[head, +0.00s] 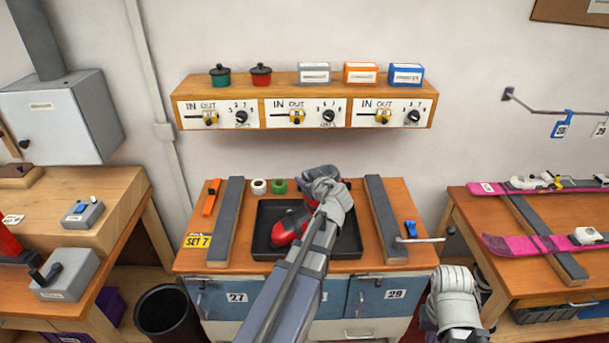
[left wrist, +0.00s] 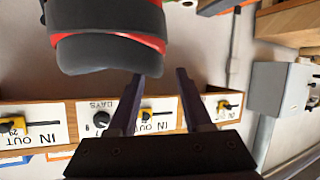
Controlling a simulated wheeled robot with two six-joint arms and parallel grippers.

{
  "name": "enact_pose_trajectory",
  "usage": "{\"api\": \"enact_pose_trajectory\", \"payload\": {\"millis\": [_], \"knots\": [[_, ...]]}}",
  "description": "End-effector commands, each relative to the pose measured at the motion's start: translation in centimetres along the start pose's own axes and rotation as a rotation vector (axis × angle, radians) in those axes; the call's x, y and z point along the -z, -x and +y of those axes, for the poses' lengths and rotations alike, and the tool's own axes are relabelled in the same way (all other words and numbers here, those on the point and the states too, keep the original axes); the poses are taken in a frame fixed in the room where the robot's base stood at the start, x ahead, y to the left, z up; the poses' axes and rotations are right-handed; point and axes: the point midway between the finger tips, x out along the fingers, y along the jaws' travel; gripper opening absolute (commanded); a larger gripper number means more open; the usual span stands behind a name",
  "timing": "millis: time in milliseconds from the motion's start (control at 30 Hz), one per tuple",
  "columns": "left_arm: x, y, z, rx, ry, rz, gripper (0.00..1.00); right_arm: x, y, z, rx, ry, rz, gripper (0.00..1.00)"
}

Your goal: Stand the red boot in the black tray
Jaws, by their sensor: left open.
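The red boot (head: 287,228) is in the black tray (head: 349,238) on the middle bench. Its red toe points down and left in the head view, and red shows higher up beside my arm. My left arm hides much of it. My left gripper (head: 318,174) is over the back of the tray at the boot's upper part. In the left wrist view the gripper (left wrist: 160,76) is open with nothing between its fingers. The boot's red and dark grey end (left wrist: 108,40) is just beyond the fingertips. I cannot tell whether they touch.
Two grey rails (head: 226,220) (head: 386,219) flank the tray. White and green rolls (head: 259,187) lie behind it. A shelf (head: 305,90) with dials and boxes hangs above. Pink skis (head: 540,245) lie on the right bench. A black bin (head: 166,314) stands lower left.

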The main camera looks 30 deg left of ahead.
Motion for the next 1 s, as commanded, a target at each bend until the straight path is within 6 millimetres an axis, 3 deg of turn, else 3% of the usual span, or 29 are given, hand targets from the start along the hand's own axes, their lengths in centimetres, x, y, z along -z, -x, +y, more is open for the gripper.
{"api": "enact_pose_trajectory", "payload": {"millis": [33, 100, 400, 600, 900, 1000], "knots": [[0.3, 1.7, -0.1, -0.003, -0.003, 0.0, 0.5, -0.1, 0.9, 0.1, 0.0, 0.0, 0.0, 0.0], [0.4, 3.2, -0.1, -0.003, -0.002, 0.0, 0.5, -0.1, 1.5, 0.1, 0.0, 0.0, 0.0, 0.0], [0.2, 8.2, -0.1, -0.002, -0.002, 0.0, 0.5, -0.2, 3.3, 0.3, 0.0, 0.001, 0.0, 0.0], [0.1, 9.5, 0.0, -0.001, 0.0, 0.0, 0.5, -0.2, 3.6, 0.3, 0.0, 0.0, 0.0, 0.0], [-0.1, 9.7, 0.0, 0.001, -0.002, -0.002, 0.5, -0.2, 3.6, 0.3, 0.0, 0.0, 0.0, 0.0], [-1.2, 10.3, 0.1, 0.007, -0.041, -0.042, 0.5, -0.2, 3.6, 0.3, 0.0, 0.0, 0.0, 0.0]]}}
